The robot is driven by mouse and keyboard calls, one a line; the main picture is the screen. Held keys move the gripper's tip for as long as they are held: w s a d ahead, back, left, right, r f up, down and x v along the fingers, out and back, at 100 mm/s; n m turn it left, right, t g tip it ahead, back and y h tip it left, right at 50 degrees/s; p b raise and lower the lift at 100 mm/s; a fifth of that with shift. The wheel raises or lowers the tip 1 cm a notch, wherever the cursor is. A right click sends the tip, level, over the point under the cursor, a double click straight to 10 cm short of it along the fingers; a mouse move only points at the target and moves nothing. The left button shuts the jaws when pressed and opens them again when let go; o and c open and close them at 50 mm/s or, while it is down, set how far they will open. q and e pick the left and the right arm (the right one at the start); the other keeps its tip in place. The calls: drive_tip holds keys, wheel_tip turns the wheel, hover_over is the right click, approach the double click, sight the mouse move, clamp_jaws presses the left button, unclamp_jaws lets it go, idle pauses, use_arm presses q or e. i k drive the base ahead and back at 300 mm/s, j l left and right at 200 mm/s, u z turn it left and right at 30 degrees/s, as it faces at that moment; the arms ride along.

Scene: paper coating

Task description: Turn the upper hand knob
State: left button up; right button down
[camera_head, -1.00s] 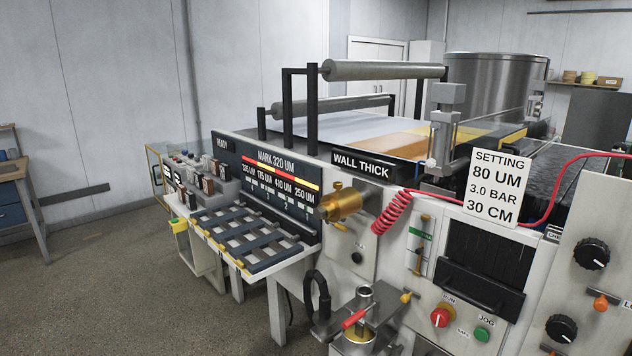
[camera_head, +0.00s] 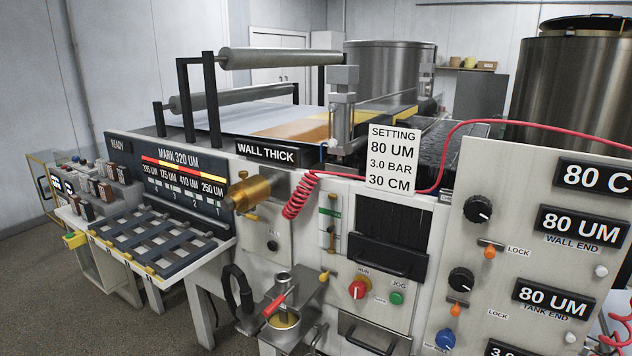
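On the right-hand panel, an upper black hand knob (camera_head: 478,209) sits beside the "80 UM WALL END" display (camera_head: 580,228). An orange lock lever (camera_head: 490,251) is just below it, by the word LOCK. A second black knob (camera_head: 461,280) is lower on the same panel, beside the "80 UM TANK END" display (camera_head: 553,300), with its own orange lock lever (camera_head: 455,310). Neither of my grippers is in view.
A setting card (camera_head: 391,159) reads 80 UM, 3.0 BAR, 30 CM. A red coiled hose (camera_head: 299,195) runs across the machine front. A cup stand with a red handle (camera_head: 283,310) juts out low. Open floor (camera_head: 60,280) lies at left.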

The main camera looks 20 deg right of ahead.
sight(477, 208)
drive_tip(key=z, duration=1.35)
